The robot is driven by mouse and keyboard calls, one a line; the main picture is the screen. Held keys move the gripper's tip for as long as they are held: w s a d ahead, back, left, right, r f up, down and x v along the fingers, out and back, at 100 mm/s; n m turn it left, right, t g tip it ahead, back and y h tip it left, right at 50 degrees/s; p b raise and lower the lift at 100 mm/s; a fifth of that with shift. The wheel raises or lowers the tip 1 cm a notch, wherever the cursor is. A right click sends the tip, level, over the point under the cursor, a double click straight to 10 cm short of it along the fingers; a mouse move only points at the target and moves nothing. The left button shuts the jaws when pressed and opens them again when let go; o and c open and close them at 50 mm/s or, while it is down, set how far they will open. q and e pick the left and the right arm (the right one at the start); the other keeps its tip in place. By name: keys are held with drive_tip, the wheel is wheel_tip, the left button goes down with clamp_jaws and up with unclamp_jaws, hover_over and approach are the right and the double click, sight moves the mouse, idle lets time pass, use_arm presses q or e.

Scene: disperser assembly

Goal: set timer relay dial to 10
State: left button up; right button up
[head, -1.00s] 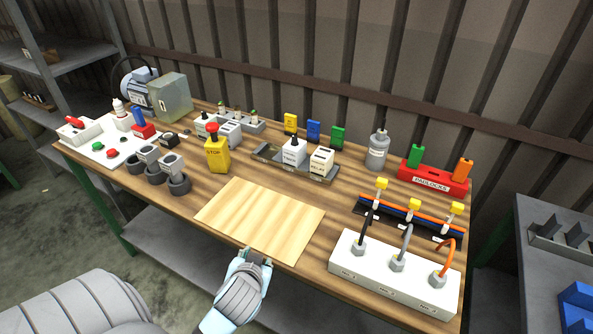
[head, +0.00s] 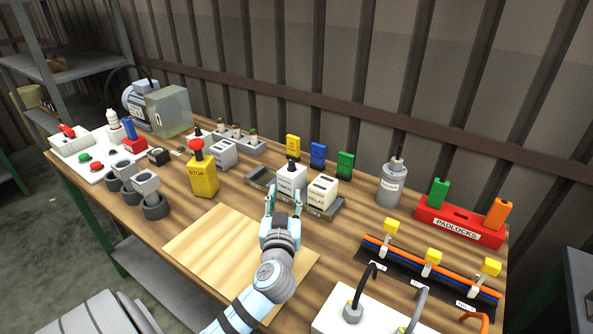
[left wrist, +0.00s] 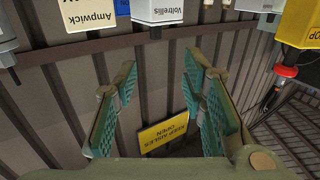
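Two white modules stand on a grey rail tray (head: 258,183) at mid-table. The left module (head: 290,180) has a black knob (head: 291,163) on top; its front label reads "Voltrellis" in the left wrist view (left wrist: 170,10). The right module (head: 322,191) matches the "Ampwick" box (left wrist: 88,14). Which one is the timer relay is not labelled legibly, and no dial number can be read. My left gripper (head: 284,193) is in front of the Voltrellis module, partly covering its lower front. Its fingers (left wrist: 165,80) are apart with nothing between them. My right gripper is not in view.
A yellow stop-button box (head: 203,178) stands left of the gripper. Yellow, blue and green blocks (head: 318,154) stand behind the modules. A grey bottle (head: 391,184) and red padlock rack (head: 458,224) are to the right. A bare wooden board (head: 215,245) lies in front.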

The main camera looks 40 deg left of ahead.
sight(291, 164)
use_arm(q)
drive_tip(key=x, duration=1.3)
drive_tip(key=shift+w+d, duration=0.25)
drive_tip(key=shift+w, duration=0.05)
drive_tip(key=shift+w+a+r, duration=0.1)
drive_tip(key=shift+w+a, duration=0.25)
drive_tip(key=shift+a, duration=0.05)
drive_tip(key=shift+c, duration=0.4)
